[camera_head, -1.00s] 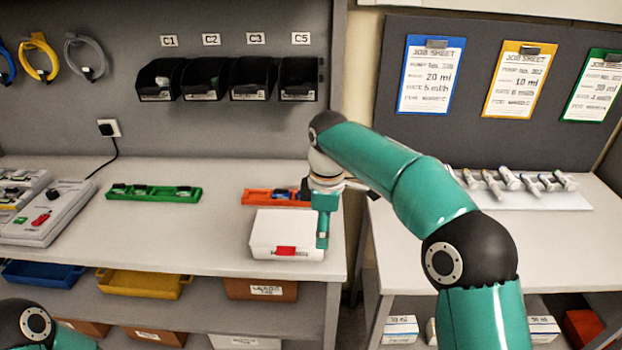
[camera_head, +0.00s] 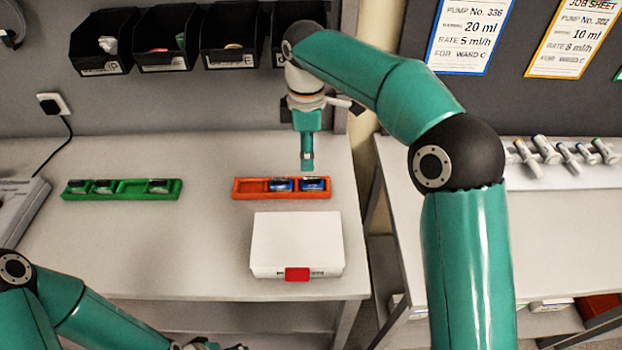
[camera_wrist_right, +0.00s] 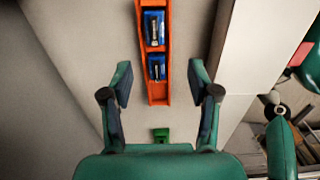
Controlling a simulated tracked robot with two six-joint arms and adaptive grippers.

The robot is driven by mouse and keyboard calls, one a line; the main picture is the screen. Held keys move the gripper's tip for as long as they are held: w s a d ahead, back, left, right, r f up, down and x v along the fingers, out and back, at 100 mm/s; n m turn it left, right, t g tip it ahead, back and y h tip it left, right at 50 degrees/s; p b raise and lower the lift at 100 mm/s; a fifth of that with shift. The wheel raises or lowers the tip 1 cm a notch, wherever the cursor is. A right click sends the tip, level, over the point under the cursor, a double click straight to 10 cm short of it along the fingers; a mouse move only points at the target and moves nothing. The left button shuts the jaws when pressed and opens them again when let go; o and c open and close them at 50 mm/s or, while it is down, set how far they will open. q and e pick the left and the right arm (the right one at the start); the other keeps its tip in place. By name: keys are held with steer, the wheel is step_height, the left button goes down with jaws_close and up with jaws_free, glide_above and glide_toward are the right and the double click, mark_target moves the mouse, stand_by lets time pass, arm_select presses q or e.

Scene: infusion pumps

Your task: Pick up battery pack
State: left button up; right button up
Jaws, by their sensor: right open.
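Two blue battery packs, a left one (camera_head: 281,185) and a right one (camera_head: 314,184), sit in the orange tray (camera_head: 249,188) on the bench, leaving its left compartment empty. In the right wrist view, the blue packs (camera_wrist_right: 153,27) (camera_wrist_right: 157,67) lie in the orange tray (camera_wrist_right: 159,92) ahead of the fingers. My right gripper (camera_head: 307,165) hangs above the tray's right end, fingers downward. In the wrist view, the right gripper (camera_wrist_right: 160,82) is open and empty, its fingers apart from the packs. My left gripper (camera_head: 212,345) shows only partly at the bottom edge; its jaws are unclear.
A white case (camera_head: 297,240) with a red latch stands in front of the orange tray. A green tray (camera_head: 122,189) with several dark packs lies to the left. Black bins (camera_head: 166,45) hang on the back wall. Bench room between the trays is clear.

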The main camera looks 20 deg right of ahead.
glide_above(310, 178)
steer(key=f, duration=0.4)
steer(key=shift+s+a+f, duration=0.1)
steer(key=shift+s+a, duration=0.05)
steer(key=shift+a, duration=0.15)
steer(key=shift+d+f+p, duration=0.2)
steer(key=shift+f, duration=1.1)
steer(key=shift+d+f+p, duration=0.15)
steer(key=shift+f+p, duration=0.05)
steer(key=shift+f, duration=1.1)
jaws_close()
